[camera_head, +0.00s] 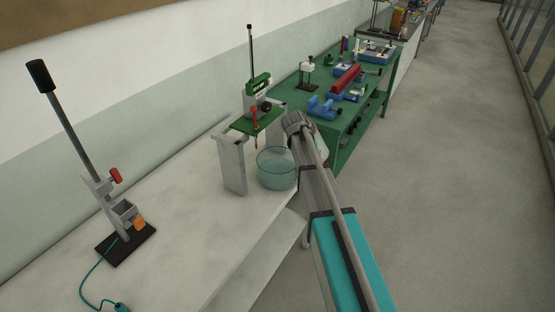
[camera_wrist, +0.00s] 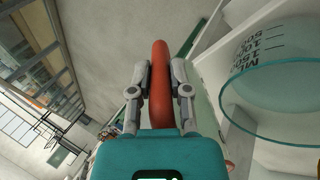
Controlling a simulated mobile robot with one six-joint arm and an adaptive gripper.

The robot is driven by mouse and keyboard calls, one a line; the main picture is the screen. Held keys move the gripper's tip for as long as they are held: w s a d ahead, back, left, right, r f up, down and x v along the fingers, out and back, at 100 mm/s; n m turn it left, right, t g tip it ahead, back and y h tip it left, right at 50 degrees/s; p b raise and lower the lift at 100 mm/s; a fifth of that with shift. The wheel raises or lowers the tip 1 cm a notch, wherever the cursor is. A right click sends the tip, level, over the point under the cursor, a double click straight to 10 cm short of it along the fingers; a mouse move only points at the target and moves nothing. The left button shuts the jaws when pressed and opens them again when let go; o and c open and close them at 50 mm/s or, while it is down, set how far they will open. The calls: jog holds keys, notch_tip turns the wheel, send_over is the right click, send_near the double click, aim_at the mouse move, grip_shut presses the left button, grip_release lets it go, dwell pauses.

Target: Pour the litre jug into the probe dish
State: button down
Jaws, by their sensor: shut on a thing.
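My gripper (camera_wrist: 161,88) is shut on an orange-red curved handle (camera_wrist: 161,56) in the wrist view, which I take to be the litre jug's. The jug's body is mostly hidden; a pale, red-edged sliver (camera_head: 322,149) beside my arm in the head view may be part of it. The probe dish (camera_head: 277,181) is a clear teal glass vessel on the pale bench, left of my arm. It also shows at the right of the wrist view (camera_wrist: 285,95), with dark volume marks. A probe stand (camera_head: 233,166) with a green plate stands beside the dish, its probe hanging near the rim.
A black-handled stand (camera_head: 120,235) with a teal cable is on the near bench (camera_head: 200,235). Behind, a green table (camera_head: 340,125) carries blue and red devices. The grey floor (camera_head: 450,180) to the right is clear. The wall runs along the left.

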jog(key=shift+a+r+h, duration=0.4)
jog(key=shift+s+a+r, duration=0.1)
jog(key=shift+a, duration=0.05)
jog(key=shift+a+h+b, duration=0.15)
jog(key=shift+h+b, duration=0.35)
jog(key=shift+h, duration=0.1)
jog(key=shift+a+t+h+b, duration=0.15)
jog(key=shift+t+h+b, duration=0.15)
jog(key=shift+h+b, duration=1.2)
dwell(0.9)
jog(key=shift+a+f+h+b, duration=0.2)
jog(key=shift+h+b, duration=0.5)
jog(key=shift+b, duration=0.8)
dwell(3.0)
